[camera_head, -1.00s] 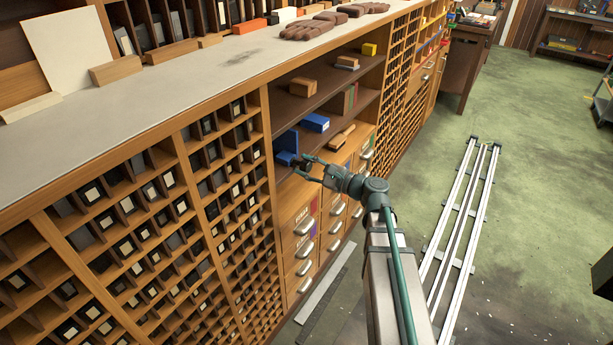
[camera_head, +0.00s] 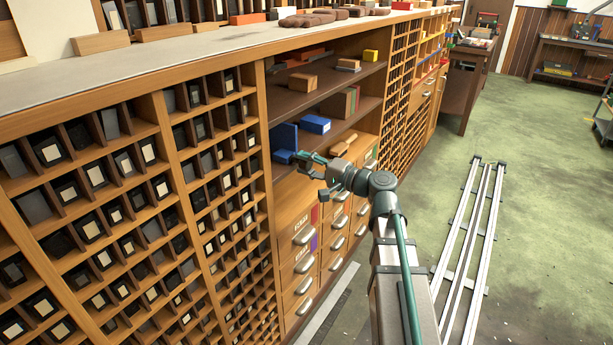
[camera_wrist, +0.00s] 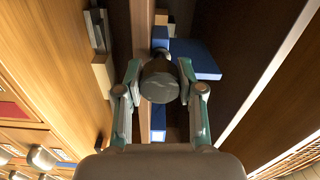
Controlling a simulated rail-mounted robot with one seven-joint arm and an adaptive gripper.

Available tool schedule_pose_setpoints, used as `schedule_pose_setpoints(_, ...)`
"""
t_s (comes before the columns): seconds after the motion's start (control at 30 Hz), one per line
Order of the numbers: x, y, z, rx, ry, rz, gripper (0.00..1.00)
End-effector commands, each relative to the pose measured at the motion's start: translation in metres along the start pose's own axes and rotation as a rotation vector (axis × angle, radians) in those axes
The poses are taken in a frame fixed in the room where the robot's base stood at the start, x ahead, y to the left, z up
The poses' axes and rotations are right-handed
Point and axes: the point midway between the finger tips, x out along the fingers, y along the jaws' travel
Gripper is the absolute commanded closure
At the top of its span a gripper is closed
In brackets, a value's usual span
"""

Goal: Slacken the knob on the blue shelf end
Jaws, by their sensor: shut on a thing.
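The blue shelf end (camera_head: 284,137) stands upright at the left of the lower open shelf. It also shows as a blue plate in the wrist view (camera_wrist: 197,62). A dark round knob (camera_wrist: 160,82) sits in front of it in the wrist view, between my fingers. My gripper (camera_wrist: 160,76) is shut on this knob, one green-edged finger on each side. In the head view my gripper (camera_head: 312,170) reaches in at the shelf's front, just right of the shelf end. The knob is too small and covered to make out there.
A blue box (camera_head: 315,124) lies just right of the shelf end, with tan blocks (camera_head: 344,143) farther right. Drawers with metal handles (camera_head: 303,236) are below. Open floor (camera_head: 430,190) is to the right.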

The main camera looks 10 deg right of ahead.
Motion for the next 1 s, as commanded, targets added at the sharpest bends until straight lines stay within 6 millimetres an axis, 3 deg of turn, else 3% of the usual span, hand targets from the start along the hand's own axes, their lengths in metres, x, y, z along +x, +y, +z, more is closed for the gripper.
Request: schedule_pose_setpoints(1.0, 0.0012, 0.0035, -0.0009, -0.943, 0.001, -0.002, 0.97)
